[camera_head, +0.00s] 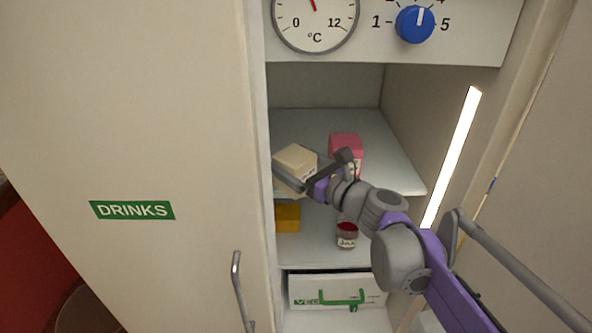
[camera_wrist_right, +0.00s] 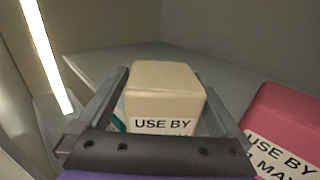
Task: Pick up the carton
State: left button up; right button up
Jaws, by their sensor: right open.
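A cream carton (camera_head: 296,160) with a "USE BY" label stands on the upper shelf of the open fridge, toward the left. It fills the middle of the right wrist view (camera_wrist_right: 165,95). My right gripper (camera_head: 309,163) is open, with one finger on each side of the cream carton. In the right wrist view the fingers reach along both sides of it, and a gap shows at least on its right. I cannot tell whether either finger touches it. The lower part of its label is hidden behind the gripper. My left gripper is not in view.
A pink carton (camera_head: 346,145) stands close to the right of my right gripper; its label shows in the right wrist view (camera_wrist_right: 285,125). A yellow box (camera_head: 287,217) and a red-topped jar (camera_head: 347,235) are on the shelf below. The fridge wall with a light strip (camera_head: 452,155) is at right.

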jog(key=shift+x, duration=1.15)
jog(key=shift+d, duration=0.1)
jog(key=shift+s, duration=0.1)
jog(key=shift+c, duration=0.3)
jog(key=c, duration=1.3)
jog(key=shift+o, duration=0.2)
